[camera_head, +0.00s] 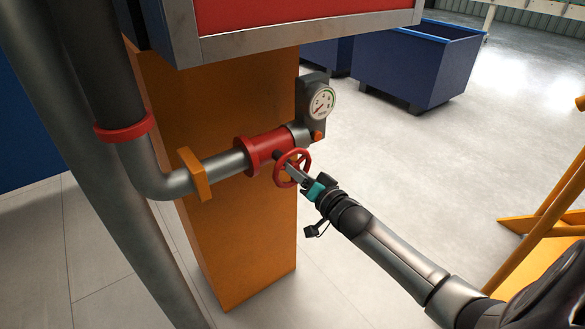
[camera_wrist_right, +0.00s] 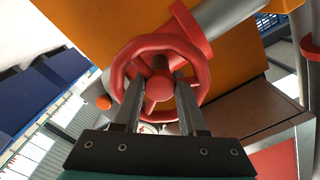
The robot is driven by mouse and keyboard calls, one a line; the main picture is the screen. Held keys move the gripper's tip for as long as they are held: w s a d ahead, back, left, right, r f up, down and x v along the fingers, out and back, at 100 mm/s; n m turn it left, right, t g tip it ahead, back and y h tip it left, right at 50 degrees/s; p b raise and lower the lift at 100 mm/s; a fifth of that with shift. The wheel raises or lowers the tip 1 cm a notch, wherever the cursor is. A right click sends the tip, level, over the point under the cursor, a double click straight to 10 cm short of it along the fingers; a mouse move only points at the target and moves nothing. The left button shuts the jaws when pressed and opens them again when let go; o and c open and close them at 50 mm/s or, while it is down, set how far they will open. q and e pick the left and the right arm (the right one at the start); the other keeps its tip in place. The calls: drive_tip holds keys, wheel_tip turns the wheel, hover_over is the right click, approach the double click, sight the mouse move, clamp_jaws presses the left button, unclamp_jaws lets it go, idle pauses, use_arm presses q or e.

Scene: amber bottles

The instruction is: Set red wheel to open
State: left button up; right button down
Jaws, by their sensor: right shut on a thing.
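The red wheel (camera_head: 292,168) is mounted on a red valve body (camera_head: 265,148) on a grey pipe in front of an orange column. In the right wrist view the wheel (camera_wrist_right: 160,78) fills the upper middle, with its round hub facing the camera. My right gripper (camera_head: 296,172) reaches the wheel from the lower right. Its two fingers (camera_wrist_right: 157,95) extend into the wheel on either side of the hub, and it is shut on the wheel. My left gripper is not in view.
A pressure gauge (camera_head: 320,103) sits above and right of the wheel. The orange column (camera_head: 245,230) stands behind the pipe (camera_head: 222,167). A blue bin (camera_head: 425,65) stands at the back right, and orange framing (camera_head: 540,222) is at right. Open floor lies between them.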

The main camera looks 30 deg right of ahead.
drive_tip(key=n+p, duration=0.2)
drive_tip(key=n, duration=0.2)
drive_tip(key=shift+r+n, duration=0.1)
drive_tip(key=shift+n, duration=0.3)
drive_tip(key=n, duration=0.2)
drive_tip(key=shift+n+p, duration=0.3)
drive_tip(key=shift+p, duration=0.1)
drive_tip(key=n, duration=0.3)
drive_tip(key=shift+n+p, duration=0.3)
drive_tip(key=shift+p, duration=0.05)
drive_tip(key=n, duration=0.5)
drive_tip(key=shift+d+n, duration=0.1)
drive_tip(key=shift+n, duration=0.2)
drive_tip(key=n, duration=0.6)
drive_tip(key=c, duration=0.7)
unclamp_jaws()
drive_tip(key=shift+c, duration=0.2)
